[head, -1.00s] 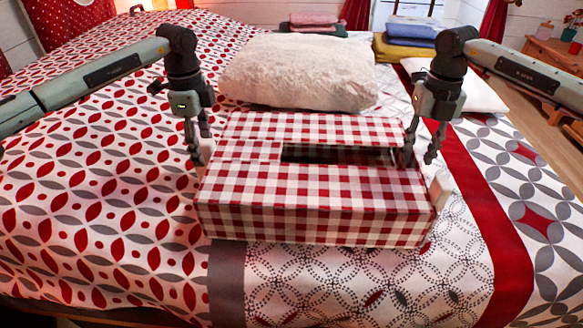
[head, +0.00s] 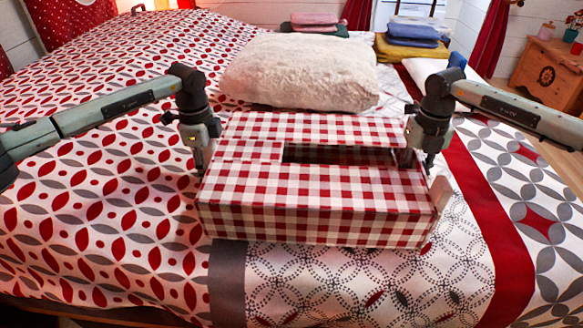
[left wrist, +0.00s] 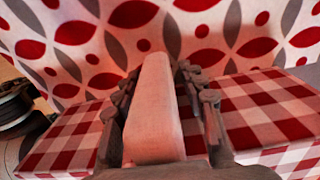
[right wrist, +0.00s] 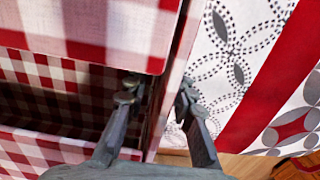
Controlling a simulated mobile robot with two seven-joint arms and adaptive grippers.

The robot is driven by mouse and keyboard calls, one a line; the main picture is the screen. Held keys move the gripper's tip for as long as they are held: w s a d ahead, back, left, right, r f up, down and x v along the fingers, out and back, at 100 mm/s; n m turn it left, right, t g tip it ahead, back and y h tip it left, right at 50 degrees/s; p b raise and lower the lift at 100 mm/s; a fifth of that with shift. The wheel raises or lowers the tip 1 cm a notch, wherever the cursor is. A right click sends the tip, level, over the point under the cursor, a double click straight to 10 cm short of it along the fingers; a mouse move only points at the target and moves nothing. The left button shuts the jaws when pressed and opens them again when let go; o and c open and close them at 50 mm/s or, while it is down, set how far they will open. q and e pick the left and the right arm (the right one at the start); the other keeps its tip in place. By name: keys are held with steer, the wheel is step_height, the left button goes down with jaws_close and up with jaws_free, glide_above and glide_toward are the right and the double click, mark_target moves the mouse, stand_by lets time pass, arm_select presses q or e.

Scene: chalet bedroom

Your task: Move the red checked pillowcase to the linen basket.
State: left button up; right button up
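The red checked pillowcase (head: 310,190) lies on the bed as a boxy shape with a dark slot in its top. A pale tab (head: 440,193) stands at its right end. My left gripper (head: 201,160) is at its left end. In the left wrist view the fingers (left wrist: 160,85) stand apart on both sides of a pale upright tab (left wrist: 155,115). My right gripper (head: 417,162) is at its right end. In the right wrist view its fingers (right wrist: 158,90) are apart, one over the slot and one outside the end wall. I see no linen basket.
A fluffy white pillow (head: 298,72) lies just behind the pillowcase. Folded cloths (head: 412,42) are stacked at the back right, and more folded cloths (head: 314,24) at the back. A wooden cabinet (head: 547,72) stands at the far right. The patterned bed (head: 90,215) is clear at the left.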

mark_target(205, 153)
arm_select(q)
steer(key=c, duration=0.5)
arm_select(e)
jaws_close()
arm_select(q)
jaws_close()
steer(key=shift+r, duration=0.15)
arm_select(e)
steer(key=shift+r, duration=0.15)
